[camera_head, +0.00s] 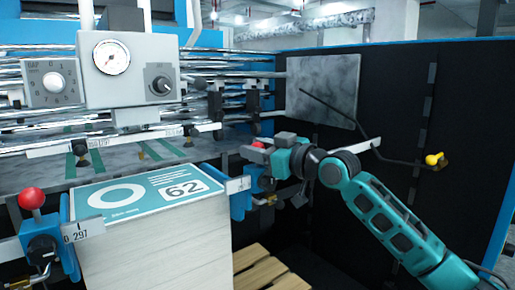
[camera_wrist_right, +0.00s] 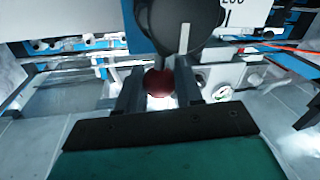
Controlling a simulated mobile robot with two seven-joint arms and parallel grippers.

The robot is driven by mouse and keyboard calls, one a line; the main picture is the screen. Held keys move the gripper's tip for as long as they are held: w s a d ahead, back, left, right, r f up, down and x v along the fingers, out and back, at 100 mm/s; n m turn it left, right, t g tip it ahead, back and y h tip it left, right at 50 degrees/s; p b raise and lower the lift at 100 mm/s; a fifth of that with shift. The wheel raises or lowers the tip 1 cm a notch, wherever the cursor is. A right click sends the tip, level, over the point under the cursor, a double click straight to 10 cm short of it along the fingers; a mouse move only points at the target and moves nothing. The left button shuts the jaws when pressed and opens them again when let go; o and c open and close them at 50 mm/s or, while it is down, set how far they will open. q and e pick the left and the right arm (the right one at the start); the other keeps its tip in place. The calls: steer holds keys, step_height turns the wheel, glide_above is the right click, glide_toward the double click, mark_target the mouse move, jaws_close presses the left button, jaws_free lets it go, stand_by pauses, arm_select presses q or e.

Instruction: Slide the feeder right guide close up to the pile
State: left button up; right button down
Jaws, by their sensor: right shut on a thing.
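The pile (camera_head: 160,240) is a tall stack of sheets with a teal top sheet marked 62. The feeder right guide (camera_head: 238,204) is a blue piece with a white scale plate, at the pile's right side. It looks very near the pile's edge; I cannot tell if it touches. My right gripper (camera_head: 272,150) is shut on the guide's red knob, which shows between the two fingers (camera_wrist_right: 159,88) in the right wrist view as a dark red ball (camera_wrist_right: 160,82). The gripper hides part of the guide in the head view. My left gripper is not in view.
The left guide (camera_head: 42,246) with its red knob (camera_head: 31,198) stands at the pile's left side. A gauge box (camera_head: 120,68) and metal rollers are above and behind. A black rod with a yellow knob (camera_head: 434,159) sticks out at the right. A wooden pallet (camera_head: 262,272) lies low beside the pile.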

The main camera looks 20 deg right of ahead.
steer(key=shift+r, duration=0.1)
steer(key=c, duration=1.2)
jaws_free()
steer(key=o, duration=0.4)
steer(key=shift+d, duration=0.1)
steer(key=shift+b+v, duration=1.1)
steer(key=shift+v, duration=5.3)
